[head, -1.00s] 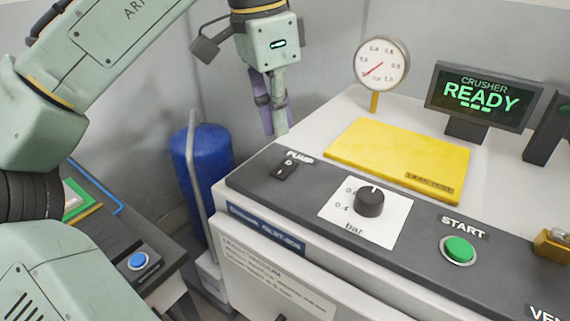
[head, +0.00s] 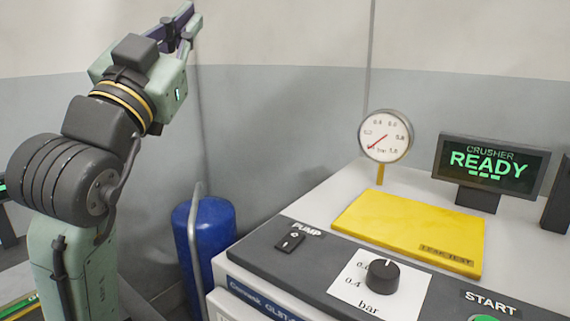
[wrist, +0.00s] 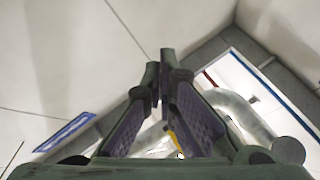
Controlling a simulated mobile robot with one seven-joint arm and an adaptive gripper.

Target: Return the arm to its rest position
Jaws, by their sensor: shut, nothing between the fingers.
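My gripper (head: 180,28) is raised high at the upper left of the head view, above the left side of the machine and clear of it, pointing up and to the right. Its fingers are shut with nothing between them. The wrist view shows the shut fingers (wrist: 163,75) from behind, with walls and an overhead fitting beyond. My arm is folded upright at the left of the head view.
The machine's dark panel carries a pump switch (head: 290,240), a pressure knob (head: 379,277) and a start button (head: 484,318). Behind are a yellow plate (head: 410,232), a gauge (head: 386,136) and a READY screen (head: 490,165). A blue cylinder (head: 205,240) stands left.

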